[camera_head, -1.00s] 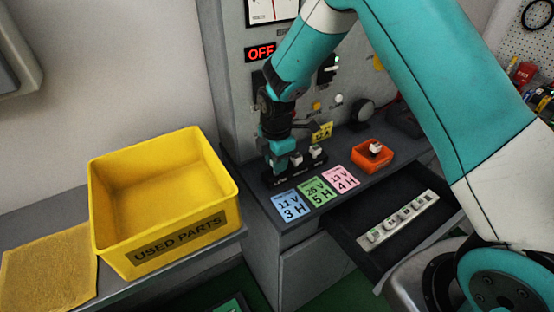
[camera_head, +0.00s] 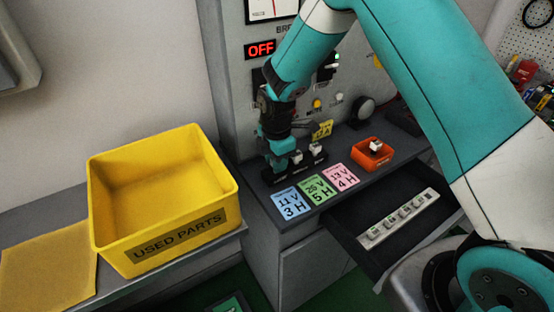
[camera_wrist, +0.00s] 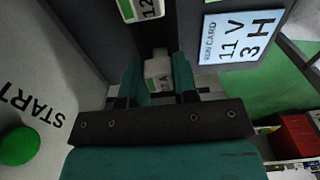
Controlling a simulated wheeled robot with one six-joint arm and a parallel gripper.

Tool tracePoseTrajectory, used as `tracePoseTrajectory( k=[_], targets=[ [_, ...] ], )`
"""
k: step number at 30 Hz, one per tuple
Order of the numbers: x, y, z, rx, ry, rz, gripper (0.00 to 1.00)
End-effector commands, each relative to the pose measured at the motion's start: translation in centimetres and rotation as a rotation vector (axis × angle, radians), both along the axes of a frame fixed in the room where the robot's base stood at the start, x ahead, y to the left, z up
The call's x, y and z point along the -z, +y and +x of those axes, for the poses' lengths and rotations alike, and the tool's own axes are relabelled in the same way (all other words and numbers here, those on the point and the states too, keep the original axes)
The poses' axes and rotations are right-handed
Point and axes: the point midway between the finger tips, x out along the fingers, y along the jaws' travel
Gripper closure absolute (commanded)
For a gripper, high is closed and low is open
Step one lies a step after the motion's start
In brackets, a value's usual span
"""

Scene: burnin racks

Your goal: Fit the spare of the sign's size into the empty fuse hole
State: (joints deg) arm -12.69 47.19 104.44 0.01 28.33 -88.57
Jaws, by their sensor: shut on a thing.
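My gripper (camera_head: 278,162) is at the left end of the dark fuse block (camera_head: 318,163) on the bench. In the wrist view my gripper (camera_wrist: 157,78) is shut on a white fuse (camera_wrist: 158,68) with a green-marked label, not fully readable. Whether its lower end is seated in a hole is hidden. Another white fuse (camera_head: 316,149) stands in the block, and one with "12" on it (camera_wrist: 143,8) shows in the wrist view. A yellow sign (camera_head: 322,129) stands behind the block, too small to read. Several spares lie in a pale strip (camera_head: 428,197) in the open drawer.
An orange tray (camera_head: 364,163) holds a white fuse (camera_head: 375,146). Three cards lie before the block: blue (camera_head: 291,204), green (camera_head: 317,189), pink (camera_head: 341,177). A yellow used-parts bin (camera_head: 120,255) stands left. The panel display (camera_head: 260,49) reads OFF. A green START button (camera_wrist: 20,146) is close by.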

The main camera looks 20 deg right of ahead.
Motion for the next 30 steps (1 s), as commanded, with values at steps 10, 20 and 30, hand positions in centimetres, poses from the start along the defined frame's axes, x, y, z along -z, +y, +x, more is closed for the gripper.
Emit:
tracePoseTrajectory(
  k=[10, 20, 30],
  targets=[
    [0.49, 0.00, -0.01, 0.000, 0.000, 0.000, 0.88],
    [0.62, 0.00, 0.00, 0.000, 0.000, 0.000, 0.88],
    [0.62, 0.00, -0.01, 0.000, 0.000, 0.000, 0.43]
  ],
)
